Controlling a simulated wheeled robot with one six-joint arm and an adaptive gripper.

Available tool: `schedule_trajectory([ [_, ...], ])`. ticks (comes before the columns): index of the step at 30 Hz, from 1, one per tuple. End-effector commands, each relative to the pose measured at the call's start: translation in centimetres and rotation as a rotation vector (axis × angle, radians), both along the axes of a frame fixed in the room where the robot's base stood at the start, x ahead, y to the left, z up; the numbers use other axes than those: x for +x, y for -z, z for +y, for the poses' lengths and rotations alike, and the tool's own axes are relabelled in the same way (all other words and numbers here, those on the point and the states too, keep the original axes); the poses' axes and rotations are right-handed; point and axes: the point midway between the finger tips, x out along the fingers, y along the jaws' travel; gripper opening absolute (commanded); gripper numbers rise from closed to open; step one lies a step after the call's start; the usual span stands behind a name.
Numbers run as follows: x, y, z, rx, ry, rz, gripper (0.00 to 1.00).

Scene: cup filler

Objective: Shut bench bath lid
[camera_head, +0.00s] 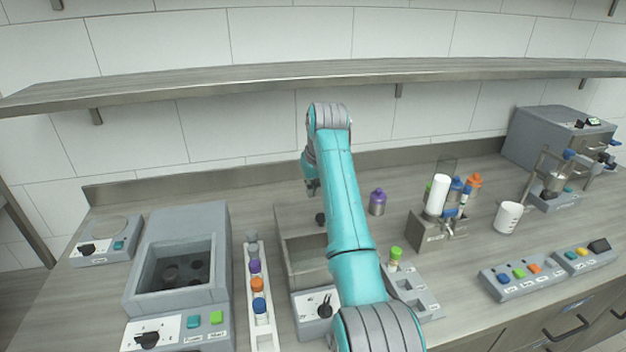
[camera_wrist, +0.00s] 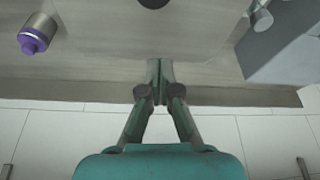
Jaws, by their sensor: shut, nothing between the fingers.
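The bench bath (camera_head: 305,258) is the grey metal tank in the middle of the bench, and its front opening is uncovered. A grey lid panel (camera_head: 294,219) with a black knob (camera_head: 320,218) is at the back of it, partly hidden by my arm. The knob also shows at the top edge of the wrist view (camera_wrist: 152,3). My gripper (camera_head: 312,188) is behind the knob, toward the wall. In the wrist view my gripper (camera_wrist: 160,68) has its fingers together and empty, apart from the knob.
A purple-capped bottle (camera_head: 377,202) stands to the right. A grey unit with an open well (camera_head: 218,262) and a rack of capped vials (camera_head: 262,325) are to the left. A shelf (camera_head: 230,80) runs along the wall above. A dispenser (camera_head: 432,232) stands further right.

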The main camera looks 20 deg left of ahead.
Motion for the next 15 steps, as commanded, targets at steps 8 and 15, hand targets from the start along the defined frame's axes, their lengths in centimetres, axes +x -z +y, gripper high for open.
schedule_trajectory([
  [8, 0.6, 2.8, 0.6, -0.001, 0.0, 0.001, 0.0],
  [15, -0.5, 3.0, -0.4, 0.001, 0.0, -0.001, 0.0],
])
